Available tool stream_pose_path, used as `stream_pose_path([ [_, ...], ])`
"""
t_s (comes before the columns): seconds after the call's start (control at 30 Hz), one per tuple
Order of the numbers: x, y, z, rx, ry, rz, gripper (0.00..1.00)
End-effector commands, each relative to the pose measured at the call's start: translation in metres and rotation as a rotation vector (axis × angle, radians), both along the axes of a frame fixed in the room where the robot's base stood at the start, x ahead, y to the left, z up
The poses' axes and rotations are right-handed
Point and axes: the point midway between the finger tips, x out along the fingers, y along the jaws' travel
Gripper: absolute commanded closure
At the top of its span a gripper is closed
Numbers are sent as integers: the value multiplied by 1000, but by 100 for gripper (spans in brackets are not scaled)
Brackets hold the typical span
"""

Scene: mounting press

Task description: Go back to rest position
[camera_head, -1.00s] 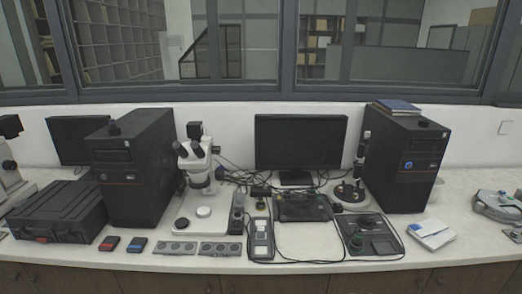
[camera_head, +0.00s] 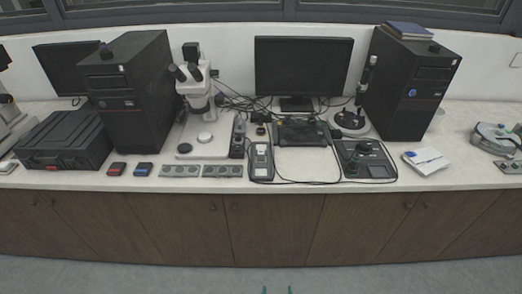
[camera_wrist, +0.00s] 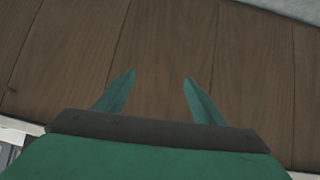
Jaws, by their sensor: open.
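My gripper (camera_wrist: 159,82) shows in the wrist view as two green fingers spread well apart, with nothing between them. It faces brown wooden cabinet fronts. In the head view only the green fingertips of my gripper (camera_head: 277,290) show at the bottom edge, in front of the cabinets and below the worktop. The gripper is apart from everything on the bench.
The bench (camera_head: 300,186) carries a white microscope (camera_head: 196,92), two black computer towers (camera_head: 128,95) (camera_head: 408,85), a monitor (camera_head: 303,66), a black case (camera_head: 62,140) and small devices along its front. Cabinets (camera_head: 270,230) stand below. The floor (camera_head: 150,279) in front is clear.

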Motion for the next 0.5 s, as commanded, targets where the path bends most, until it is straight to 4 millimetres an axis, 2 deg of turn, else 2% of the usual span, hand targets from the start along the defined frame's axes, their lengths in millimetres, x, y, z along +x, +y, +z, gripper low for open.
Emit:
stream_pose_path([
  [0.03,-20,9,4,3,-13,-5,37],
  [0.27,-91,30,42,7,-104,-28,37],
  [0.5,-157,43,101,18,-204,-29,37],
])
